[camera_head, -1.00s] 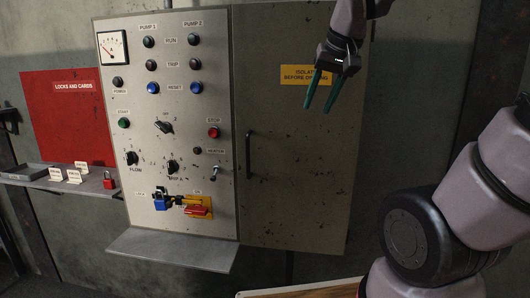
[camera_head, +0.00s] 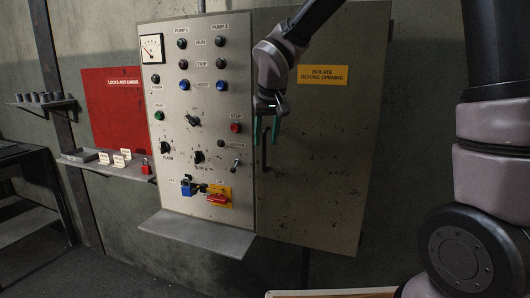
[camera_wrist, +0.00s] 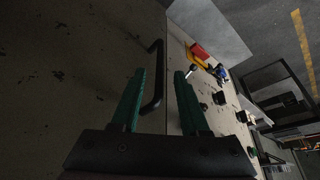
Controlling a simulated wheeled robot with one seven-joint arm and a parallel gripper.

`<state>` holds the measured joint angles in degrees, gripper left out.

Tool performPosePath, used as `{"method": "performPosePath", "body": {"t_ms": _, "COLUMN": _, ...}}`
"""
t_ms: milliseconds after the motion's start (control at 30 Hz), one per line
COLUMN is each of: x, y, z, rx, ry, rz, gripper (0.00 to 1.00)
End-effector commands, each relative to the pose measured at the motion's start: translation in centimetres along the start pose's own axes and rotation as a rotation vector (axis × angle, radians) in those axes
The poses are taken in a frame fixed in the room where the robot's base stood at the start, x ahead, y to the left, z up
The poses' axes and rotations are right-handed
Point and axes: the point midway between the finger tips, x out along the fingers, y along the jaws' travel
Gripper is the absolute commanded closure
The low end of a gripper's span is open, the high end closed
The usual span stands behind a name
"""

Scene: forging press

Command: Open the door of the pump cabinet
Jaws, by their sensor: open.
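The pump cabinet door (camera_head: 325,150) is a pale, stained panel with a yellow "ISOLATE BEFORE OPENING" label. It looks shut, flush beside the control panel. Its black vertical bar handle (camera_head: 264,152) is at the door's left edge, partly hidden by my fingers in the head view. My gripper (camera_head: 266,132) is at the upper part of the handle with green fingers pointing down. In the wrist view the handle (camera_wrist: 155,80) runs between and beyond the open fingers (camera_wrist: 160,75). I cannot tell whether they touch it.
The control panel (camera_head: 200,120) left of the door has knobs, lamps, a blue padlock (camera_head: 187,187) and a red switch (camera_head: 217,199) on a yellow plate. A grey ledge (camera_head: 200,235) juts out below. A shelf (camera_head: 105,166) with cards and a red padlock is further left.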

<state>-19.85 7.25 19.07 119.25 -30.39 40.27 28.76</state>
Motion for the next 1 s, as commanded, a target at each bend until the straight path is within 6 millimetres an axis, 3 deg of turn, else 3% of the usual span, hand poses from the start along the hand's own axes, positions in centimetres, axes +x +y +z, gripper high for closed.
{"method": "performPosePath", "body": {"t_ms": 100, "x": 2.4, "y": 0.0, "z": 0.1, "rx": -0.001, "ry": -0.004, "rz": 0.001, "gripper": 0.55}}
{"method": "performPosePath", "body": {"t_ms": 300, "x": 4.8, "y": 0.0, "z": 0.1, "rx": -0.001, "ry": -0.002, "rz": 0.001, "gripper": 0.55}}
{"method": "performPosePath", "body": {"t_ms": 667, "x": 5.4, "y": 0.1, "z": 0.0, "rx": 0.002, "ry": 0.0, "rz": 0.0, "gripper": 0.55}}
{"method": "performPosePath", "body": {"t_ms": 700, "x": 5.4, "y": 0.1, "z": 0.0, "rx": 0.001, "ry": 0.0, "rz": 0.0, "gripper": 0.59}}
{"method": "performPosePath", "body": {"t_ms": 800, "x": 5.4, "y": 0.1, "z": 0.0, "rx": 0.001, "ry": 0.0, "rz": 0.0, "gripper": 0.97}}
{"method": "performPosePath", "body": {"t_ms": 1000, "x": 5.4, "y": 0.0, "z": 0.0, "rx": 0.001, "ry": 0.0, "rz": 0.0, "gripper": 1.0}}
